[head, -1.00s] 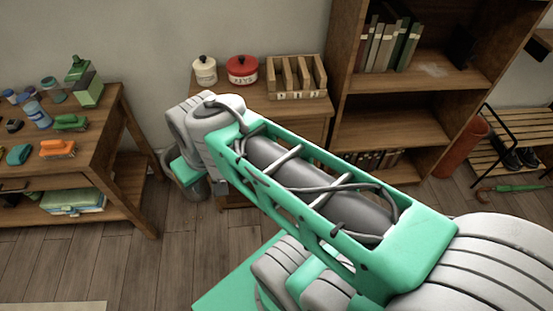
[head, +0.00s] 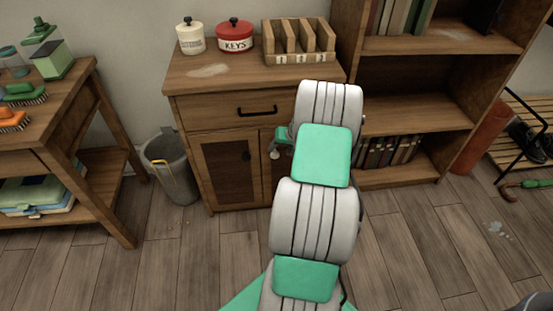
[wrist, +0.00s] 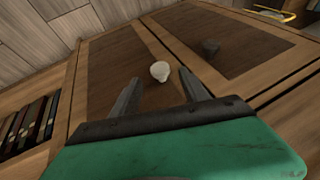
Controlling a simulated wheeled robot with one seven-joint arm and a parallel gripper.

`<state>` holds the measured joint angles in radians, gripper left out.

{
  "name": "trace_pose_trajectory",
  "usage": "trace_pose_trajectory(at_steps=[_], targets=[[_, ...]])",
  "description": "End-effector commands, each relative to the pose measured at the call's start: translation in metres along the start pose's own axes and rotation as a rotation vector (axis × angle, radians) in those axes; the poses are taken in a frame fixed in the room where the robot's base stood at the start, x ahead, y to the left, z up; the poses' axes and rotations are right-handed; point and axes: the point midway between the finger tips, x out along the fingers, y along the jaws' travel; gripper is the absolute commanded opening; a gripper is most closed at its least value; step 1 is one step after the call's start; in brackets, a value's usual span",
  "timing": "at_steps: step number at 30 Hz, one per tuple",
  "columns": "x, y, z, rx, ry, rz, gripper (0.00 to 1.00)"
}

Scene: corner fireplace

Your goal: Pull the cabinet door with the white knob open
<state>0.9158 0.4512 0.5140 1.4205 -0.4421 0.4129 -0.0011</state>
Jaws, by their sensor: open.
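The wooden cabinet (head: 200,90) has two doors under a drawer. The white knob (wrist: 160,71) is on the cabinet door (wrist: 112,60) that lies to the right in the head view, and that door looks closed. My gripper (wrist: 158,78) is open, with its two fingers pointing at the door and the white knob showing between and just beyond their tips. I see no contact with it. In the head view my arm hides most of this door and most of the gripper; the white knob (head: 275,154) shows just left of the arm.
The other door has a dark knob (wrist: 208,47). A drawer handle (head: 257,111) sticks out above. A grey bin (head: 172,168) stands left of the cabinet, and a bookshelf (head: 400,100) adjoins it on the right. The floor in front is clear.

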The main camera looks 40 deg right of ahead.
Motion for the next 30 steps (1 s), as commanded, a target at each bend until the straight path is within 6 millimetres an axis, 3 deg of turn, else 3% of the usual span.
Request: trace_pose_trajectory(at_steps=[1,6,16,30], targets=[[0.015,0.001,0.002,0.000,-0.003,-0.001,0.53],[0.041,0.001,0.002,-0.001,-0.002,0.001,0.53],[0.048,-0.001,0.000,-0.001,-0.001,0.001,0.53],[0.047,-0.001,0.000,-0.001,-0.001,0.001,0.15]])
